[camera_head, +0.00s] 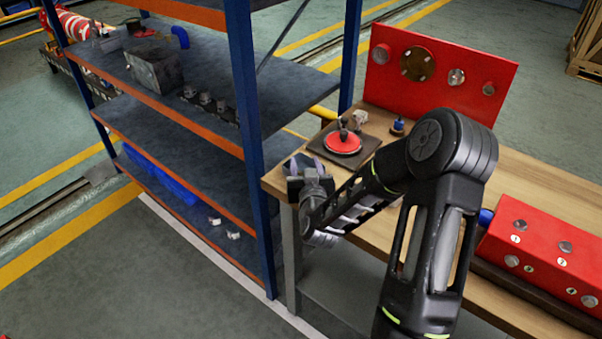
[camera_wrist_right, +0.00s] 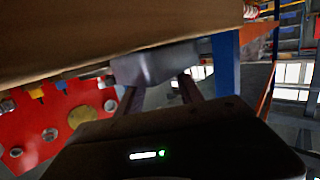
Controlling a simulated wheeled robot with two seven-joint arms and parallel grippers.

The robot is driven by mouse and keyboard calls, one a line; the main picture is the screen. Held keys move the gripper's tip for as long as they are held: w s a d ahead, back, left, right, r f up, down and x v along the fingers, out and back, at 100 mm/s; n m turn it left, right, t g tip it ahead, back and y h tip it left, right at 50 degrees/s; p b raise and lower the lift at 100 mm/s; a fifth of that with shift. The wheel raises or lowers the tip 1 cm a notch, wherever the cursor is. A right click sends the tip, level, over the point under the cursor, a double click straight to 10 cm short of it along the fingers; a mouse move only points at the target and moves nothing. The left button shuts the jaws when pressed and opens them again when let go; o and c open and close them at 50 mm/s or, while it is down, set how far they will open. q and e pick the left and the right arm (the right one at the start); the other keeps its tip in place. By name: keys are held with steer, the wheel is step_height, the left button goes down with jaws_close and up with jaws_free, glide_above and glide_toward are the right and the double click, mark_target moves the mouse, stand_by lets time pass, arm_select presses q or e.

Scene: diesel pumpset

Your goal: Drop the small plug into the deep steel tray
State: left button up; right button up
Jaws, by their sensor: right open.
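My right gripper (camera_head: 304,171) is open at the left end of the wooden bench, near the blue shelf post. In the right wrist view its two dark fingers (camera_wrist_right: 160,88) stand apart, with a blurred grey block (camera_wrist_right: 156,64) just beyond their tips. I cannot tell whether the fingers touch this block or what it is. A grey steel box (camera_head: 154,72) stands on the upper shelf, the likeliest deep tray; its inside is not clear. I cannot single out the small plug; a small blue-based piece (camera_head: 398,126) and a pale fitting (camera_head: 360,117) stand on the bench. My left gripper is not in view.
A red disc (camera_head: 342,142) lies on a dark plate beside my gripper. A red panel (camera_head: 440,72) stands behind it. A red block with silver caps (camera_head: 545,245) is at right. Several small fittings sit on the shelf (camera_head: 215,102). Blue shelf posts (camera_head: 247,120) stand close left.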

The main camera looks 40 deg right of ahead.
steer(key=shift+s+a, duration=0.3)
steer(key=shift+s, duration=0.15)
steer(key=b+v, duration=0.1)
steer(key=v, duration=0.3)
steer(key=shift+s+a+r+p, duration=0.4)
steer(key=shift+s+p, duration=0.2)
steer(key=shift+p, duration=0.2)
steer(key=shift+s+a+f+p, duration=0.1)
steer(key=shift+s+a+p, duration=0.2)
steer(key=shift+s, duration=0.35)
